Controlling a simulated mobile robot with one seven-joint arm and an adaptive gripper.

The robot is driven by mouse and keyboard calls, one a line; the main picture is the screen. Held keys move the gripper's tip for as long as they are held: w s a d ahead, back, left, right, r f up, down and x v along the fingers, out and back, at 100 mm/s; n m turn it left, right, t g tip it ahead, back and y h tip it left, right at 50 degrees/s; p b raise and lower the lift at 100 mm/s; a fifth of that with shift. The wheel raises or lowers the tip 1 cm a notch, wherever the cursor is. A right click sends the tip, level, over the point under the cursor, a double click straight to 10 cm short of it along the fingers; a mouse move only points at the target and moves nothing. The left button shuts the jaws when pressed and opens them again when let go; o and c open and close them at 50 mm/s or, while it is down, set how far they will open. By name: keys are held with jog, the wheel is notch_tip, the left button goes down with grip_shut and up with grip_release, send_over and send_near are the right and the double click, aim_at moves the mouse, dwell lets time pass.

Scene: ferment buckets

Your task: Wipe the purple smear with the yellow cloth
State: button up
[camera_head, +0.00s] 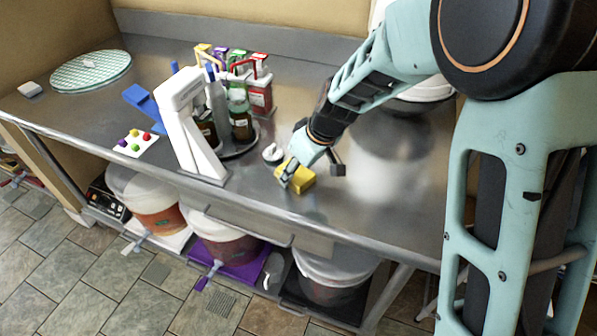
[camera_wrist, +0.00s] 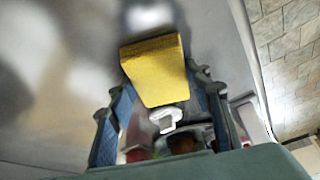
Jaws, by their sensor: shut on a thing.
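The yellow cloth (camera_head: 302,180) is a folded block at the front of the steel table, and my gripper (camera_head: 289,176) is shut on it. In the wrist view the yellow cloth (camera_wrist: 155,72) lies between the blue-padded fingers of my gripper (camera_wrist: 158,98) and sticks out past them. In the head view it is low over the tabletop; I cannot tell whether it touches. I make out no purple smear on the tabletop in either view; the cloth and my arm hide part of the surface.
A small white item (camera_head: 272,153) lies just behind the cloth. A white stand (camera_head: 187,125) and a round rack of bottles (camera_head: 240,120) are left of my gripper. Lidded buckets (camera_head: 222,235) stand below the table edge. The steel table (camera_head: 365,205) is clear right of the cloth.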

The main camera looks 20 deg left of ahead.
jog(key=shift+a+r, duration=0.1)
jog(key=shift+a, duration=0.25)
notch_tip(320, 180, up, 4)
jog(key=shift+d+f+p, duration=0.1)
jog(key=shift+f+p, duration=0.15)
jog(key=shift+p, duration=0.7)
jog(key=shift+r+p, duration=1.4)
jog(key=shift+r, duration=0.8)
